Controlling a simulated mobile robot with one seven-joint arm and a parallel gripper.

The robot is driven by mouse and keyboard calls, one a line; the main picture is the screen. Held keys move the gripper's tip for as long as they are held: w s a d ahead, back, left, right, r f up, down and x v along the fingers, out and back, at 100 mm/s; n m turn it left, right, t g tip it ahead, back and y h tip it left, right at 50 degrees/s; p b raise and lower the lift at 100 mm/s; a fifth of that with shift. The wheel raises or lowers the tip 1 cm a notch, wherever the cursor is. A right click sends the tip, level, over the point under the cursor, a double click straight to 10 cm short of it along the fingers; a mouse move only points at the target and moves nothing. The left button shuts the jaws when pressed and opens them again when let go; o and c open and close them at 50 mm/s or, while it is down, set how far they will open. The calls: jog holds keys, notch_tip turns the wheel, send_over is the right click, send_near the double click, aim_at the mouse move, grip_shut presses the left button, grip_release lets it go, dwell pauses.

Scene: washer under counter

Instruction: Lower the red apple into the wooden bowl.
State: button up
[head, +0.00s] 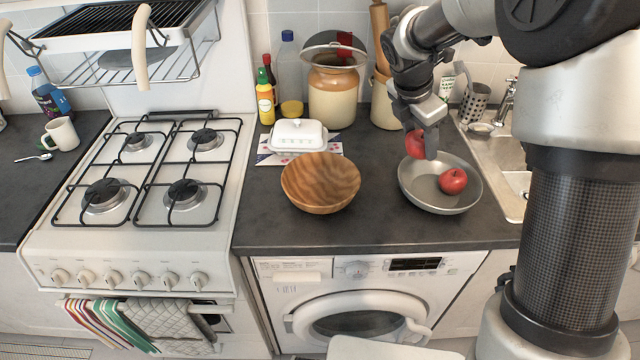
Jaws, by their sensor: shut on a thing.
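The wooden bowl (320,183) stands on the dark counter, left of a grey metal pan (440,202). It looks empty from here. My gripper (421,146) is over the back left part of the metal pan, shut on a red apple (413,144). The fingers hide part of that apple. A second red apple (453,181) lies in the metal pan, right of and below my gripper. Whether the held apple touches the pan is hard to tell.
A white butter dish (298,134) sits just behind the wooden bowl. A yellow bottle (265,104) and a large crock (336,98) stand farther back. The gas stove (150,170) is to the left, the sink (505,165) to the right. The counter in front of the bowl is clear.

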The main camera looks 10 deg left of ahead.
jog(key=s+a+p, duration=0.2)
jog(key=s+a, duration=0.1)
jog(key=a, duration=1)
jog(key=s+a+p, duration=0.3)
jog(key=s+a, duration=0.1)
jog(key=a, duration=0.8)
jog(key=shift+a+r, duration=0.15)
jog(key=shift+a, duration=0.25)
jog(key=shift+w+d, duration=0.15)
jog(key=shift+w+d, duration=0.25)
jog(key=b, duration=0.3)
send_near(312, 189)
jog(key=shift+w+d+r, duration=0.2)
jog(key=shift+w+d, duration=0.35)
jog(key=shift+w, duration=0.1)
jog(key=shift+f+b, duration=1.2)
jog(key=shift+f, duration=0.95)
dwell(0.7)
